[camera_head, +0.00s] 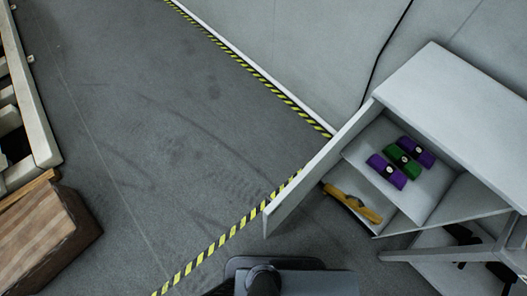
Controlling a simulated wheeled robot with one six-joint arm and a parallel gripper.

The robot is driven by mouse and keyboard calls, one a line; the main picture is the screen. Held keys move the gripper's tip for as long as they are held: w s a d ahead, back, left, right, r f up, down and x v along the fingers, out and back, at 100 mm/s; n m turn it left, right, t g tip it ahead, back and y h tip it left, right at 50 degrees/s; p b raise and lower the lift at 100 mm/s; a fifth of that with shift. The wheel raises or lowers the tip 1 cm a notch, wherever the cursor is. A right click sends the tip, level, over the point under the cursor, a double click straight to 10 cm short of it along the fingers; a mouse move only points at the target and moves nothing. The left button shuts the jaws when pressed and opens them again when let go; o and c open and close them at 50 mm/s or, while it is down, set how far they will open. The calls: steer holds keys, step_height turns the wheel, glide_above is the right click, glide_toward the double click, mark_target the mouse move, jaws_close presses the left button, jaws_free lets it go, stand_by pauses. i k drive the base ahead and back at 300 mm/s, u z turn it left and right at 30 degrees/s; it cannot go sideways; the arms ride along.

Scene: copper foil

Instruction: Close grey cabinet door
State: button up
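The grey cabinet (455,85) stands at the right of the head view. Its grey door (318,168) is open and sticks out from the cabinet front toward the lower left. The inside is exposed: two purple items (387,171) and a green item (402,161) sit side by side on a shelf. A yellow tool with a dark part (355,204) lies nearer the door. My gripper is not in view; only dark parts of my own body show at the bottom centre.
Black items (462,235) lie in a lower part at the right. Yellow-black tape (225,238) crosses the floor. A brown wooden box (40,235) and a pale rack (30,120) stand at the left. The floor between (150,130) is clear.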

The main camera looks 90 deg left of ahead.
mark_target(279, 209)
steer(key=k, duration=1.55)
steer(key=u, duration=1.35)
steer(key=i, duration=0.5)
steer(key=u, duration=0.05)
steer(key=k, duration=0.5)
steer(key=u, duration=2)
steer(key=i, duration=1.15)
steer(key=z, duration=1.4)
